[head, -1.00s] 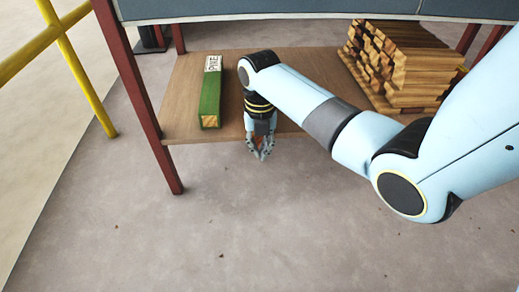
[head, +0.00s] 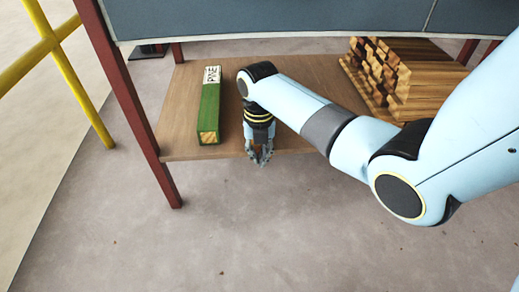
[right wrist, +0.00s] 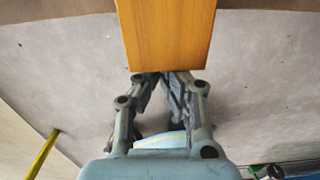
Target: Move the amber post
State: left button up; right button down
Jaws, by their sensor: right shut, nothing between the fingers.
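My right gripper (head: 261,162) points down at the front edge of the shelf, right of the green post. In the right wrist view its fingertips (right wrist: 160,76) meet, with nothing between them. There the amber post (right wrist: 167,35) shows as a plain orange-brown wooden block just beyond the fingertips, its end sticking out past the shelf edge. I cannot tell if the fingertips touch it. In the head view my right arm and gripper hide most or all of this post. My left gripper is not in view.
A green post (head: 209,105) with a white lettered label lies on the wooden shelf (head: 183,110). Stacked timber (head: 420,80) stands on the right. A dark red leg (head: 128,100) and a grey-blue body (head: 270,20) frame the shelf. A yellow rail (head: 75,80) stands left. The front floor is clear.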

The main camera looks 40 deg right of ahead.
jog(key=w+d, duration=0.1)
jog(key=w, duration=0.1)
jog(key=w+d, duration=0.1)
jog(key=w+d+b, duration=0.1)
jog(key=w, duration=0.1)
jog(key=shift+w+d, duration=0.2)
jog(key=shift+w, duration=0.1)
jog(key=shift+w+d, duration=0.15)
jog(key=shift+w, duration=0.1)
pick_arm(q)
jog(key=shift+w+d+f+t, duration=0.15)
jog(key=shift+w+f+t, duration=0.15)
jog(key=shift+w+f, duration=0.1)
pick_arm(e)
jog(key=shift+s, duration=0.1)
